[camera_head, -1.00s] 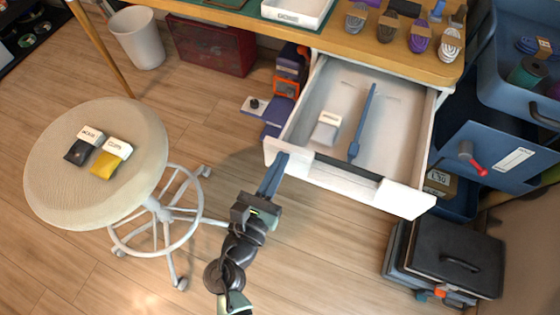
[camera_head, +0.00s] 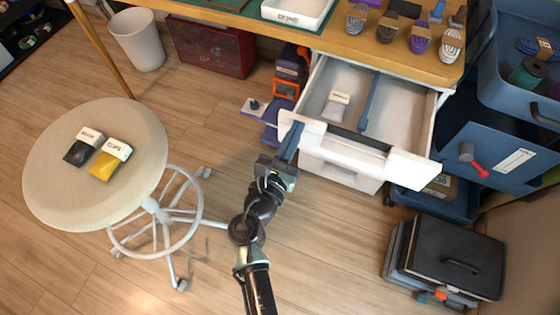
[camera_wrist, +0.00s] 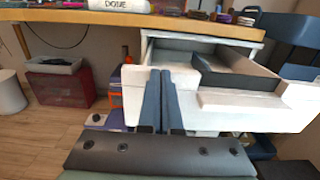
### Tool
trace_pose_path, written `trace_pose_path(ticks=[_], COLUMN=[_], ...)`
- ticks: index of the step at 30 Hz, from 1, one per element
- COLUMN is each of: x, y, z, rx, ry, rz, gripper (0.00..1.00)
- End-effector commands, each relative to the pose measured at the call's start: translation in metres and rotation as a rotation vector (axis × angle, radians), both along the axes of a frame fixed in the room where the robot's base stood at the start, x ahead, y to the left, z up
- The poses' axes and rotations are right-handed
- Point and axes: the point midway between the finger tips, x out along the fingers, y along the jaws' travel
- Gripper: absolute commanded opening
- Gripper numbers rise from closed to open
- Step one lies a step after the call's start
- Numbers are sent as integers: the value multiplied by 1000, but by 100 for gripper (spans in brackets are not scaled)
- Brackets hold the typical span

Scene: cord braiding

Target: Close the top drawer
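The top drawer (camera_head: 410,165) is white and partly open under the wooden desktop; it also shows in the wrist view (camera_wrist: 240,105). Its front has a dark notch in the middle. Inside lie a small pale grey labelled packet (camera_head: 337,104) and a long blue tool (camera_head: 369,101). My gripper (camera_head: 291,140) is at the left end of the drawer front, on its outer side, and appears to touch it. In the wrist view its two blue fingers (camera_wrist: 160,100) stand side by side, shut, with nothing seen between them.
Lower white drawer fronts (camera_head: 340,172) show below it. A round stool (camera_head: 60,190) with two packets stands left. Blue storage bins (camera_head: 530,160) and a black case (camera_head: 455,255) stand right. The floor in front is clear.

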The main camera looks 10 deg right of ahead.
Motion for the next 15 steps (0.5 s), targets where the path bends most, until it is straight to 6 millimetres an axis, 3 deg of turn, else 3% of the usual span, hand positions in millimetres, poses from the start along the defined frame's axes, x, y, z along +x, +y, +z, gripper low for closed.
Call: trace_pose_path(ticks=[6, 15], x=[52, 108], y=[-37, -74], z=[-2, -3], rx=[0, 0], ry=[-5, -2], rz=[-5, -4], gripper=[0, 0])
